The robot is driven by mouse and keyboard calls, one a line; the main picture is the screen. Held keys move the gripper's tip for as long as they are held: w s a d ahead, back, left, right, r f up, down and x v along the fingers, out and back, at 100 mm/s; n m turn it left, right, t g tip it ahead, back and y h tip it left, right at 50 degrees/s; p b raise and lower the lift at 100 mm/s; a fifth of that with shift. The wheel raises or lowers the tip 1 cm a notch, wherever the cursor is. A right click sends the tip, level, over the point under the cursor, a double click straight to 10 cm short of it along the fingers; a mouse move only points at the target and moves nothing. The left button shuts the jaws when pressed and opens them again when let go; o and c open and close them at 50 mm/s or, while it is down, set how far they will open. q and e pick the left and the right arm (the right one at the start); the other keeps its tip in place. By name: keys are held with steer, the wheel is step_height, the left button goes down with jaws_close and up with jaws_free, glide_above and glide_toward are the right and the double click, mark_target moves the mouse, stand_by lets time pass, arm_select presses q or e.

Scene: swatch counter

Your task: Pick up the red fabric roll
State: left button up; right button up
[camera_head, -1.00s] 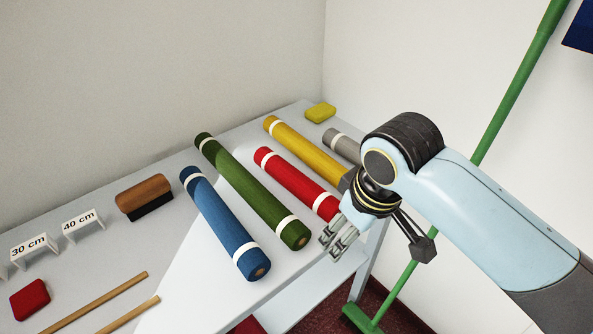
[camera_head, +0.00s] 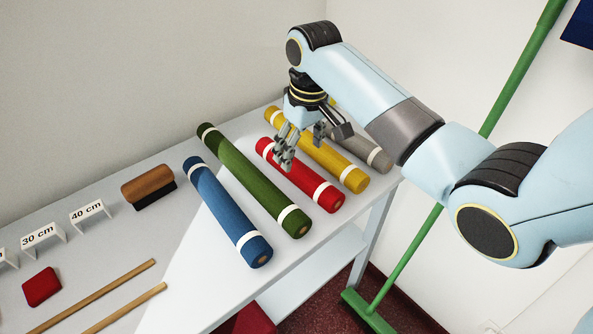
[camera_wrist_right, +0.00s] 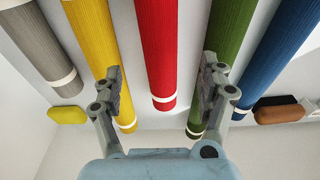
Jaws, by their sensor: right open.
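The red fabric roll (camera_head: 298,176) lies on the white table between the green and yellow rolls, with a white band near each end. My right gripper (camera_head: 284,158) is open above the far half of the red roll and hides part of it. In the right wrist view the red roll (camera_wrist_right: 158,50) runs between the two open fingers (camera_wrist_right: 160,92), apart from both, with its banded end near the fingertips. My left gripper is in neither current view.
A green roll (camera_head: 255,180) and blue roll (camera_head: 227,212) lie left of the red one. A yellow roll (camera_head: 335,165) and grey roll (camera_head: 365,150) lie right. A brown-topped brush (camera_head: 147,186) and small signs (camera_head: 90,212) stand further left. A green pole (camera_head: 500,100) stands beside the table.

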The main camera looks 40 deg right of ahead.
mark_target(297, 164)
steer(key=f, duration=0.3)
steer(key=w+f, duration=0.1)
steer(key=f, duration=0.2)
steer(key=shift+w+f, duration=0.15)
steer(key=shift+f, duration=0.15)
steer(key=c, duration=1.5)
